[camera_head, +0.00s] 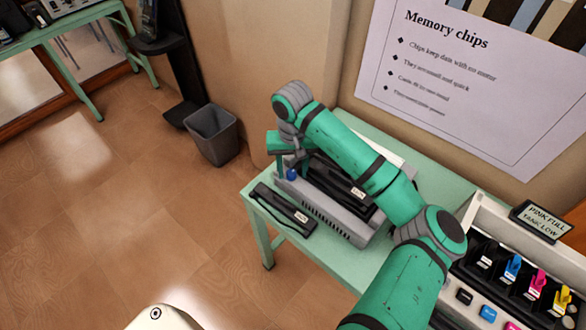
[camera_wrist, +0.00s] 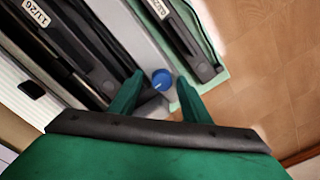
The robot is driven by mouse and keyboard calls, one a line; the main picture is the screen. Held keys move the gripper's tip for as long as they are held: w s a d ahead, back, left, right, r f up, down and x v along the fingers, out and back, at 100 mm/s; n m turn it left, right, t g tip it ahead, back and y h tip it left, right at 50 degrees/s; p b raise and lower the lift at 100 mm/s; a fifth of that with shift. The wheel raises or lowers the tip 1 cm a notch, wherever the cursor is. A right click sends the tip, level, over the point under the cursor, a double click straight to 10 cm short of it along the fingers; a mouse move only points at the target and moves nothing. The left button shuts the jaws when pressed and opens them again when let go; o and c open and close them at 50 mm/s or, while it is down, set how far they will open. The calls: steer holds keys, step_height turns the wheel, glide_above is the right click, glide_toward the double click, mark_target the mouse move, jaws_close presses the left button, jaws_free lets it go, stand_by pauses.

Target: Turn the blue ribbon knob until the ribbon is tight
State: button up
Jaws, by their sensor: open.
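The blue ribbon knob (camera_head: 292,174) sits at the left end of a grey printer (camera_head: 327,213) on a green table. In the wrist view the knob (camera_wrist: 162,79) is round, with a pale mark on its face. My gripper (camera_wrist: 157,82) is open, with one green finger on each side of the knob; I cannot tell whether either finger touches it. In the head view my gripper (camera_head: 286,160) is over the printer's left end, partly hidden by my wrist. A black cartridge (camera_head: 338,180) lies in the printer; the ribbon itself cannot be made out.
Another black cartridge (camera_head: 285,209) lies on the table (camera_head: 262,232) in front of the printer. A rack of coloured ink parts (camera_head: 512,268) stands at the right. A grey bin (camera_head: 213,134) stands on the floor at the left. A wall poster (camera_head: 470,75) is behind.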

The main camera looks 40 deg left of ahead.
steer(key=shift+a, duration=0.1)
steer(key=shift+s+a, duration=0.1)
steer(key=shift+s, duration=0.1)
steer(key=c, duration=1)
steer(key=shift+m, duration=0.3)
steer(key=shift+c, duration=0.2)
